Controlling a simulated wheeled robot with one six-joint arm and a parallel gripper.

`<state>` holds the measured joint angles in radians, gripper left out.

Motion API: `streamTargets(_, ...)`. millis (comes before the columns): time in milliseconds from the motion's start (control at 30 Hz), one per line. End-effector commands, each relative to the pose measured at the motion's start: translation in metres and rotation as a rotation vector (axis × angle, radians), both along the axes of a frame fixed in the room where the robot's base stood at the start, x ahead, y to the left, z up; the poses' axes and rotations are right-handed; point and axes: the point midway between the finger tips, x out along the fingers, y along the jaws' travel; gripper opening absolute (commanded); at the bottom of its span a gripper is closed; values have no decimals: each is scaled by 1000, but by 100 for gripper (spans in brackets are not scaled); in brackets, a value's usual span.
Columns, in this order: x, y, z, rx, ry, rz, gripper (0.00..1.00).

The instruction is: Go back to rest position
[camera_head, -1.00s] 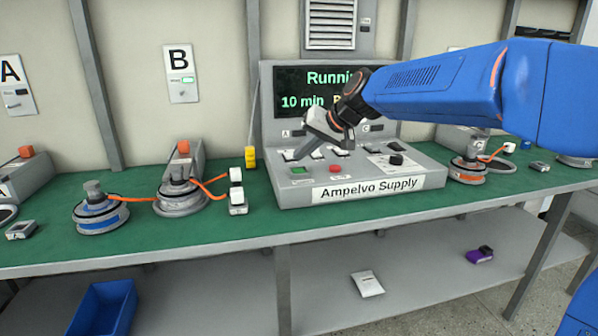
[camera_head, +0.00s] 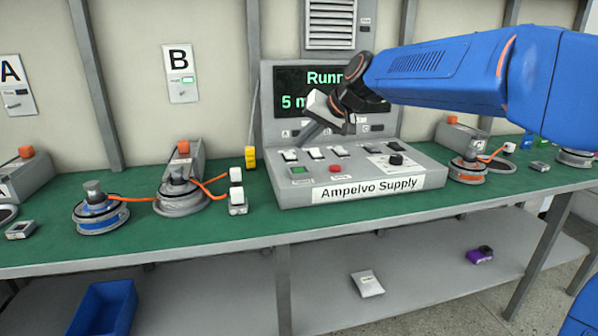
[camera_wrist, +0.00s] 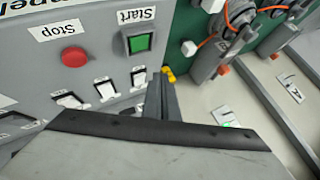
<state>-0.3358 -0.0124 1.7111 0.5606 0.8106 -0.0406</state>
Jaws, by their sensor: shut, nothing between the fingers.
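My gripper (camera_head: 307,138) is shut and empty. In the head view it hangs at the end of my blue arm, above the back of the grey Ampelvo Supply console (camera_head: 415,188) and in front of its dark display (camera_head: 290,80). The display shows green text, partly hidden by my arm, with "Runn" and "5 m" readable. In the wrist view the closed fingers (camera_wrist: 161,85) point toward the console, near the green Start button (camera_wrist: 139,43). The red Stop button (camera_wrist: 75,57) and several white switches (camera_wrist: 105,90) are beside it. The gripper appears apart from the console.
Hub motors (camera_head: 100,215) with orange cables stand on the green bench (camera_head: 270,228), left and right of the console. A yellow block (camera_head: 250,157) stands left of the console. A blue bin (camera_head: 103,308) and a white packet (camera_head: 367,283) are below. Open air surrounds the arm above the bench.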

Motion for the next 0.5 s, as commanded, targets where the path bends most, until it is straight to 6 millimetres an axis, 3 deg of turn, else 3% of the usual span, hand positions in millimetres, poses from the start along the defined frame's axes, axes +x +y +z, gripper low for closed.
streamTargets(133, -5, -6, -1, -6, 0, -3, 0)
streamTargets(233, -19, -24, -4, -29, 0, -12, 0)
streamTargets(500, -97, -109, -31, -147, 12, -61, 0)
